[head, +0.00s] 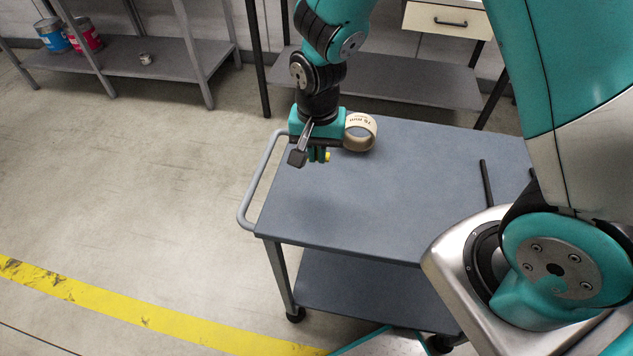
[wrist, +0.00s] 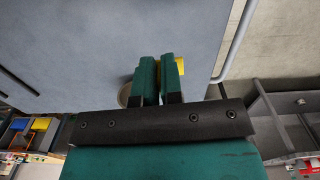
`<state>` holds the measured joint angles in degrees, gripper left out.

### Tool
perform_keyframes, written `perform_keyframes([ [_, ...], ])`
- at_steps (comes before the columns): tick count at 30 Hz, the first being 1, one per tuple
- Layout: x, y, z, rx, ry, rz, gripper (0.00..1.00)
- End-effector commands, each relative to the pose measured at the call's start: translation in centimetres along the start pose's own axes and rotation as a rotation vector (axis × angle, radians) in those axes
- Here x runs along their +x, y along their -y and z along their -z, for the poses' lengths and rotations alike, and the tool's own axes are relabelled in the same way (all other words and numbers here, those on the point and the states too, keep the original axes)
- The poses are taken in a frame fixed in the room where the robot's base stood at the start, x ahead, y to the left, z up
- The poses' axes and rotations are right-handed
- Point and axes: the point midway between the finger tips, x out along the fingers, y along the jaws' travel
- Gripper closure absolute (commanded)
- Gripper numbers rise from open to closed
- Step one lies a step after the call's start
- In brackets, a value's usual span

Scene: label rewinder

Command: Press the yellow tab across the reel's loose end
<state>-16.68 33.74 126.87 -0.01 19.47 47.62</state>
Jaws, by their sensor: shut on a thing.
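The yellow tab (head: 328,156) shows at my gripper's fingertips in the head view. In the wrist view the yellow tab (wrist: 179,66) sticks out at the right-hand finger's tip. My gripper (head: 318,155) is shut on it, above the far left part of the cart top, and its fingers (wrist: 159,76) are close together. The reel (head: 371,127), a pale tan ring with dark print, rests on the cart just right of my gripper. In the wrist view only a sliver of the reel (wrist: 124,95) shows behind the left finger. I cannot make out its loose end.
The grey cart top (head: 390,210) is mostly bare. A curved handle rail (head: 258,185) runs along its left end. Shelves with a blue tin (head: 50,35) and a red tin (head: 85,35) stand at the back left.

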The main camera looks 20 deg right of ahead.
Motion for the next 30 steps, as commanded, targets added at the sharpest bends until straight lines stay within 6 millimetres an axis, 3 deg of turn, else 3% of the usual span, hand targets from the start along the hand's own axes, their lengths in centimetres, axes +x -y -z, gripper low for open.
perform_keyframes([
  [3, 3.1, -0.1, 0.0, 0.001, 0.004, -0.004, 1.0],
  [6, 4.8, -0.1, 0.0, 0.001, 0.002, -0.002, 1.0],
  [11, 6.0, 0.0, 0.1, 0.001, 0.0, 0.0, 1.0],
  [17, 9.1, 0.0, 0.0, 0.0, 0.002, -0.002, 1.0],
  [21, 10.1, 0.0, 0.1, 0.0, -0.001, 0.001, 1.0],
  [30, 10.3, 0.0, 0.1, 0.0, -0.001, 0.001, 1.0],
])
